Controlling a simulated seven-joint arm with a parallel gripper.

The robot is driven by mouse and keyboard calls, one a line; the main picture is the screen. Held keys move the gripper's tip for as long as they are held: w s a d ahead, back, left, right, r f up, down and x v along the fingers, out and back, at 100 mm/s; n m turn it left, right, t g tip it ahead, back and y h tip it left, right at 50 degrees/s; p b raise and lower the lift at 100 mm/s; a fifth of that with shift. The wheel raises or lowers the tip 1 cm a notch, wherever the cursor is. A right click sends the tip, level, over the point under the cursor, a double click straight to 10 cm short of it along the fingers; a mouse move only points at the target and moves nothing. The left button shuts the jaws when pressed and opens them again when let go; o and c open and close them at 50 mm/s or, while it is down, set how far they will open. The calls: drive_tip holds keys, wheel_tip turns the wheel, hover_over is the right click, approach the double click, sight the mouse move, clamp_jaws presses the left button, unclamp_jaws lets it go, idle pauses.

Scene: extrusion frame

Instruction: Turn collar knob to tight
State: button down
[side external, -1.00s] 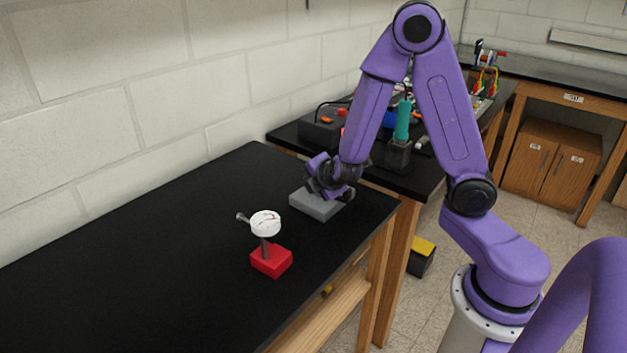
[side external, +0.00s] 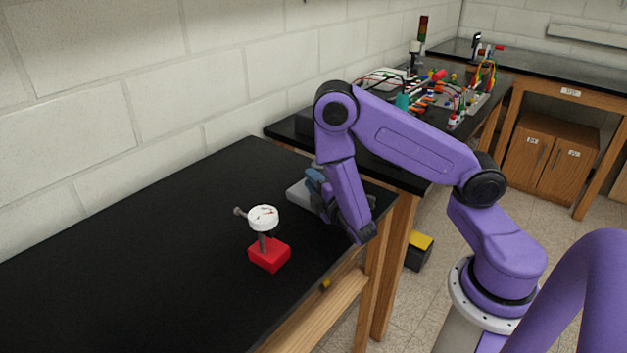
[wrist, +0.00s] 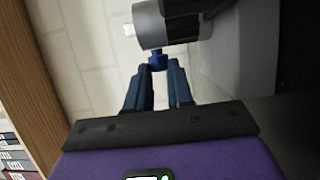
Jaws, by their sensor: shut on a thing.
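In the wrist view, a small blue knob (wrist: 157,60) sits on the lower side of a grey cylindrical collar (wrist: 165,26). My gripper (wrist: 158,70) has its two blue fingers shut on the knob, one on each side. In the side view, my gripper (side external: 315,182) is low beside the grey block (side external: 298,194) near the bench's right end, its wrist tilted toward the front edge. My arm hides most of the collar and knob there, so the knob's angle cannot be told.
A red base (side external: 269,254) carries a post with a white round dial (side external: 263,217) on the black bench (side external: 150,255), left of my gripper. The bench's left part is clear. A second bench (side external: 398,172) behind holds wires and tools. A block wall (side external: 160,95) runs along the back.

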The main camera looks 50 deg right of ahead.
drive_tip(key=shift+f+m+t+h, duration=0.15)
drive_tip(key=shift+m+t+h, duration=0.15)
drive_tip(key=shift+t, duration=0.1)
idle(0.3)
drive_tip(key=c, duration=1)
unclamp_jaws()
drive_tip(key=shift+t, duration=0.3)
drive_tip(key=v, duration=1.5)
drive_tip(key=shift+s+a, duration=0.25)
drive_tip(key=shift+s, duration=0.05)
drive_tip(key=shift+v, duration=0.8)
drive_tip(key=shift+d, duration=0.1)
